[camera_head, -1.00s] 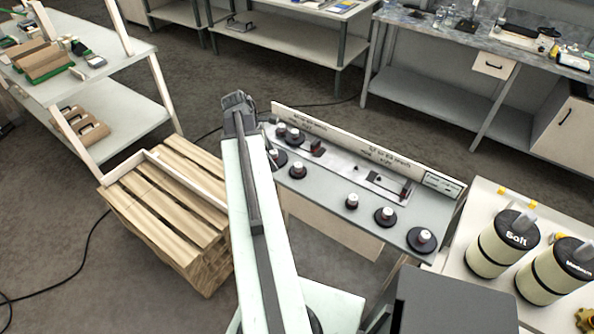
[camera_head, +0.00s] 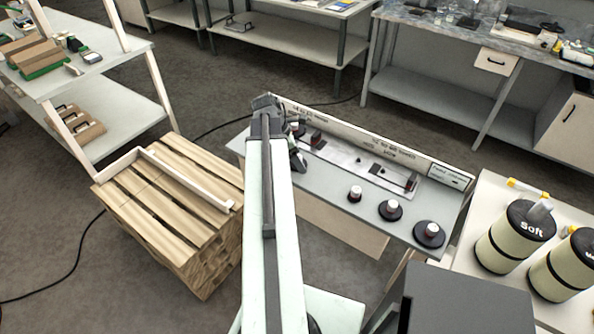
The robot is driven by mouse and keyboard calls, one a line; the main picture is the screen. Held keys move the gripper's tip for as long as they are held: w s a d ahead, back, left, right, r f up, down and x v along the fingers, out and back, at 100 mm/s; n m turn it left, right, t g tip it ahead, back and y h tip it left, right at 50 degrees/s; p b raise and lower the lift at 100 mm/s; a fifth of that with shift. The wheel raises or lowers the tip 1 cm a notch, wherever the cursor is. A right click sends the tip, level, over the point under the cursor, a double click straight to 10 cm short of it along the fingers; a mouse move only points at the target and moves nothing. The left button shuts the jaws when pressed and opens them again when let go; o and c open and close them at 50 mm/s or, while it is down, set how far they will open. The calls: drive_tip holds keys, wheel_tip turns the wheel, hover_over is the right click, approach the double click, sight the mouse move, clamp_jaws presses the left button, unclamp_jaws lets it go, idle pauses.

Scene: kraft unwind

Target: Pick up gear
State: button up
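No part is clearly readable as a gear. Round dark discs with pale hubs, which may be the gears, stand on the grey bench (camera_head: 330,197): a small one (camera_head: 354,194), a middle one (camera_head: 390,210) and a large one (camera_head: 429,235) in a row toward the right. My arm reaches away across the picture, and its dark end, my gripper (camera_head: 268,104), is over the bench's left end. Its fingers are not clear. A dark shape (camera_head: 298,160) shows just right of the arm; I cannot tell what it is. The arm hides part of the bench's left side.
A wooden pallet stack (camera_head: 180,195) with a pale frame stands left of the arm. At right, a white table (camera_head: 490,190) bears two cream canisters with black lids (camera_head: 520,232). A labelled panel (camera_head: 390,148) runs along the bench's back. Open floor lies beyond.

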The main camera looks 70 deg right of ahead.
drive_tip(key=shift+s+d+f, duration=0.1)
drive_tip(key=shift+f, duration=0.1)
clamp_jaws()
